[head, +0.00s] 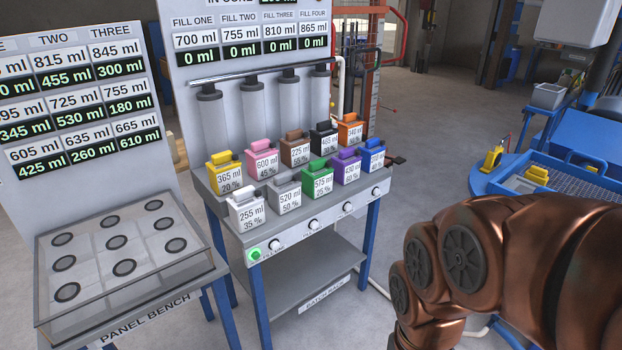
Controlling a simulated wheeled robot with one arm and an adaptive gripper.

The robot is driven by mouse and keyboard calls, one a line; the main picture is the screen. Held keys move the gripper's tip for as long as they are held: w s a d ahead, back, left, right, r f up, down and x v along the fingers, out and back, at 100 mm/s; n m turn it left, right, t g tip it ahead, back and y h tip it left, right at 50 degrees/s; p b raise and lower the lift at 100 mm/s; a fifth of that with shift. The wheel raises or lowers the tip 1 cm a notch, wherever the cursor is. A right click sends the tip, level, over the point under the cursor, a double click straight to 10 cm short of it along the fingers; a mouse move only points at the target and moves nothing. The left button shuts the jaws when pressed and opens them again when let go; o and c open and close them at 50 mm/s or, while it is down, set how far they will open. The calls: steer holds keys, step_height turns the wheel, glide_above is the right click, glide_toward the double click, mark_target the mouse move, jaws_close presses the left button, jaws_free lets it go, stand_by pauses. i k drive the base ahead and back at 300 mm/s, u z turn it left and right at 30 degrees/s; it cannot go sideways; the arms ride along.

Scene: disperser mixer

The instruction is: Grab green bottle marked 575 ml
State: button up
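The green bottle (319,179) has a white label reading 575 ml, 25 %. It stands upright in the front row on the batch rack bench (290,238), between the grey 520 ml bottle (287,196) and the purple 430 ml bottle (347,167). The brown 225 ml bottle (297,149) and black 465 ml bottle (324,139) stand behind it. My copper-coloured arm fills the lower right, apart from the bench. My gripper is not in view.
Yellow, pink, orange, blue and white bottles share the bench top. A panel bench (130,250) with a clear cover stands left. A blue-railed station (570,165) with a yellow bottle is at right. Grey floor (430,130) lies open between them.

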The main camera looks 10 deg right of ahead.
mark_target(317, 178)
steer(key=u, duration=0.45)
steer(key=i, duration=0.95)
steer(key=u, duration=0.1)
